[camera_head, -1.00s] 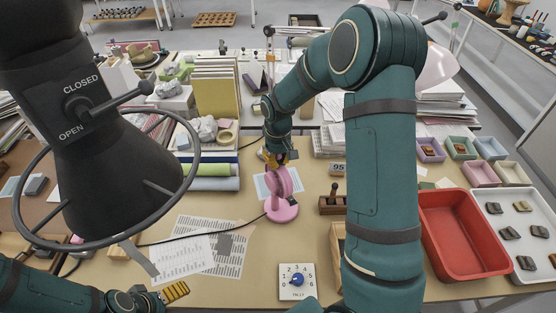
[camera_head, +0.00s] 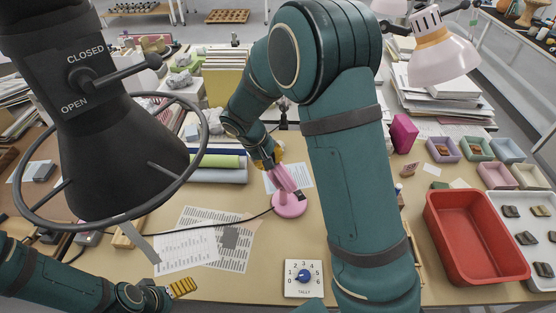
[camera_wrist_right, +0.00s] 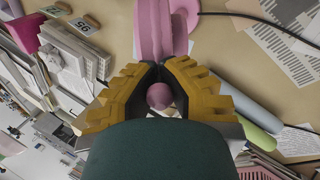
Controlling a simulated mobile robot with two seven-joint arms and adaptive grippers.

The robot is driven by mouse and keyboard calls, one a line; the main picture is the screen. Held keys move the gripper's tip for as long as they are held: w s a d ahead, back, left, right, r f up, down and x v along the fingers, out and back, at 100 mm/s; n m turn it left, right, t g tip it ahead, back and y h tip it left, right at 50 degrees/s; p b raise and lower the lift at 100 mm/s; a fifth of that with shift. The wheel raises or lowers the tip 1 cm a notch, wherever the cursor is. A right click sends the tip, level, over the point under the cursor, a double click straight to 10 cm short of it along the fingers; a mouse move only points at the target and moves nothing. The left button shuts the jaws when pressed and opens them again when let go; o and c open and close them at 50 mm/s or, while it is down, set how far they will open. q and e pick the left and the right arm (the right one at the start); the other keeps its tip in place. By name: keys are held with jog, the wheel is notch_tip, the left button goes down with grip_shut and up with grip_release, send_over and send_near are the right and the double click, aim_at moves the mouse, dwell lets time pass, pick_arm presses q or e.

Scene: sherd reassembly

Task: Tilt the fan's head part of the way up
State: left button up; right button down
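The pink desk fan stands on its round base (camera_head: 290,207) in the middle of the table. Its head (camera_head: 284,180) is seen nearly edge-on and leans, its upper end toward the back left. My right gripper (camera_head: 271,162) is at the head's upper end. In the right wrist view, the yellow fingers of my right gripper (camera_wrist_right: 161,72) close around a pink round knob (camera_wrist_right: 159,96), with the pink fan head (camera_wrist_right: 153,32) just beyond the tips. My left gripper (camera_head: 183,288) is low at the left, away from the fan; its finger gap cannot be made out.
A cable runs left from the fan base across printed sheets (camera_head: 200,240). A tally dial (camera_head: 303,278) lies in front. A red tray (camera_head: 470,245) is at the right, and a pink lamp (camera_head: 443,60) hangs at the back right. A dark cone with a ring handle (camera_head: 115,150) blocks the left.

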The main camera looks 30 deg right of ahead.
jog(key=shift+a+f+h+b, duration=0.25)
jog(key=shift+a+h+b, duration=0.1)
jog(key=shift+a+h, duration=0.3)
jog(key=c, duration=1)
grip_release()
jog(key=shift+c, duration=0.2)
jog(key=shift+r, duration=0.1)
notch_tip(320, 180, up, 10)
jog(key=shift+f, duration=0.1)
